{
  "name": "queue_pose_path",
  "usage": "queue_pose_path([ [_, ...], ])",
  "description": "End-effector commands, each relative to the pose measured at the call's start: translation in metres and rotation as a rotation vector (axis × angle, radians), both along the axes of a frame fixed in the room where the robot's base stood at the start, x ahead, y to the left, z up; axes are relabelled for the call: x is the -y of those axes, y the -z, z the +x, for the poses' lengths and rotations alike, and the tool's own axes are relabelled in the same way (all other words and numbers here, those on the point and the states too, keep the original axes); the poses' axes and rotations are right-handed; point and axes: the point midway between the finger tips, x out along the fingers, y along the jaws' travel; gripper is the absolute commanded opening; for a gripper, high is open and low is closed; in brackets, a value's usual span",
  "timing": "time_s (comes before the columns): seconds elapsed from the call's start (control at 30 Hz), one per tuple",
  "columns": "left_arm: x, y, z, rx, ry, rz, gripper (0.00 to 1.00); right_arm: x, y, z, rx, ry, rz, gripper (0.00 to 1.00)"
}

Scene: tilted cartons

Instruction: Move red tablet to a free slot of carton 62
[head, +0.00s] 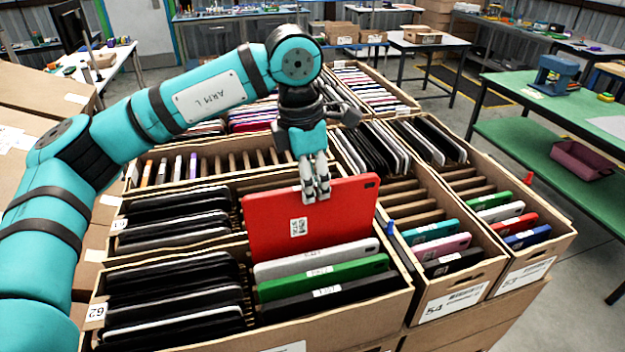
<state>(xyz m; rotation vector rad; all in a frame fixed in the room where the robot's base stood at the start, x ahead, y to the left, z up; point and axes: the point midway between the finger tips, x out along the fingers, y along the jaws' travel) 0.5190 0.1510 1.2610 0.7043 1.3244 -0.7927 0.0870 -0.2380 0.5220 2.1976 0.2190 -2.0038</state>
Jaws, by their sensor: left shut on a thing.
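My left gripper (316,190) is shut on the top edge of the red tablet (345,215). The red tablet stands upright, slightly tilted, with a white label on its face. Its lower edge is hidden behind a white tablet (315,262), so I cannot tell how deep it sits. Carton 62 (370,318) is at the front, with its number tag (96,312) at the left. It holds black tablets on the left; on the right are the white tablet, a green tablet (325,278) and a black one (325,299). My right gripper is not in view.
Carton 54 (440,308) stands to the right, with several tablets at its front and bare dividers behind. Another carton (530,268) lies beyond it. Behind carton 62, a carton holds black tablets (170,215). A green table (545,130) stands at the far right.

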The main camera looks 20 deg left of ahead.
Motion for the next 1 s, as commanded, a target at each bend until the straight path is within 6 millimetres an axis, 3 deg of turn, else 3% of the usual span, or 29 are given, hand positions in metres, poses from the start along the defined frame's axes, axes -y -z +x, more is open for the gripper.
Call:
queue_pose_path([
  [1.0,0.0,0.07,0.0,0.002,0.0,-0.002,0.0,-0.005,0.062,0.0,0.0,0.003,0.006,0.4],
])
